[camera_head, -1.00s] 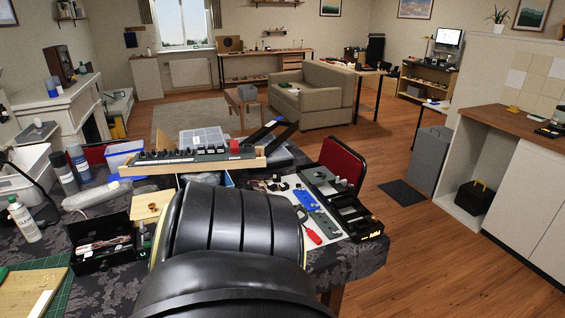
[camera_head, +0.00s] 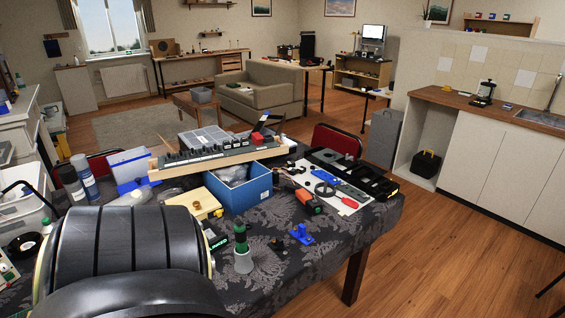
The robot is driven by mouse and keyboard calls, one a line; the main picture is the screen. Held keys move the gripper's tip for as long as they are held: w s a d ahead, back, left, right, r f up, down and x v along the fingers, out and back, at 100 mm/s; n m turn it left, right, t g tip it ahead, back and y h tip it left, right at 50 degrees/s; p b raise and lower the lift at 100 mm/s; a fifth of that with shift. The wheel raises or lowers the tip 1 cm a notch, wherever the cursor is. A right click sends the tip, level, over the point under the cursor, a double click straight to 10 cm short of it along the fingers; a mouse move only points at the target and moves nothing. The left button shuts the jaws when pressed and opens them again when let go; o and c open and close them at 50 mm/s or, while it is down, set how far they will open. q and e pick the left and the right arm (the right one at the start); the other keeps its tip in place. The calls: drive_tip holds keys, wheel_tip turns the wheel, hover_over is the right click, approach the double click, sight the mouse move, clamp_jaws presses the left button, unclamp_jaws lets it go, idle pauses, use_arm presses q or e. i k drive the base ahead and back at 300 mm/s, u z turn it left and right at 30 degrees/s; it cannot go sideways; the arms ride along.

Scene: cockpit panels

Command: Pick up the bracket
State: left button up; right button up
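A small blue part (camera_head: 301,234) that looks like a bracket lies on the dark patterned tablecloth (camera_head: 345,225), near the table's right front edge. It is too small to tell its exact shape. Another flat blue piece (camera_head: 325,176) lies on a white sheet farther back, beside a red-handled tool (camera_head: 349,202). A large black ribbed arm link of mine covers the lower left of the view and hides part of the table. Neither gripper shows.
A blue bin (camera_head: 241,190), an orange-and-black tool (camera_head: 309,201) and a green-topped bottle (camera_head: 242,248) stand or lie near the small blue part. A panel with knobs (camera_head: 215,150) lies behind. Open cloth lies right of the blue part; wooden floor (camera_head: 430,255) lies beyond.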

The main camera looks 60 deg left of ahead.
sight(301, 234)
drive_tip(key=u, duration=1.55)
